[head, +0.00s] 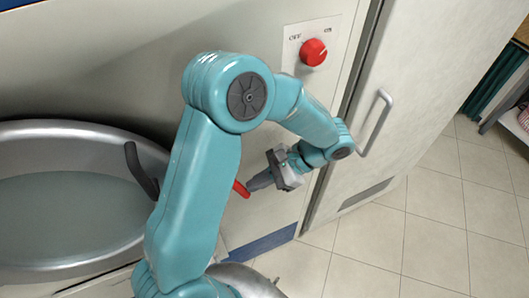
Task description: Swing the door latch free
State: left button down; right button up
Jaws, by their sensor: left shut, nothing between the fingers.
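The round machine door (75,132) has a silver rim and a pale glass, and it stands at the left. A dark curved handle (137,168) sticks out at its right edge. A small red lever (241,189), which looks like the latch, shows to the right of the door, partly hidden behind my teal left arm. My left gripper (251,186) is shut and empty, with its fingertips at the red lever. I cannot tell whether they touch it. My right gripper is not in view.
A red knob (313,52) marked OFF and ON sits on the machine's front above my gripper. To the right is a pale panel (420,70) with a silver bar handle (376,122). The tiled floor (430,225) at the lower right is clear. A shelf (512,95) stands at the far right.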

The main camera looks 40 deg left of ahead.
aim_at(247, 193)
pick_arm(q)
jog(key=shift+s+a+f+b, duration=0.2)
jog(key=shift+s+f, duration=0.3)
jog(key=shift+s, duration=0.05)
jog(key=shift+s+a+f+b, duration=0.15)
jog(key=shift+s+f, duration=0.35)
jog(key=shift+s, duration=0.05)
jog(key=shift+f, duration=0.2)
jog(key=shift+s+f+g, duration=0.1)
jog(key=shift+s+g, duration=0.05)
jog(key=shift+g, duration=0.15)
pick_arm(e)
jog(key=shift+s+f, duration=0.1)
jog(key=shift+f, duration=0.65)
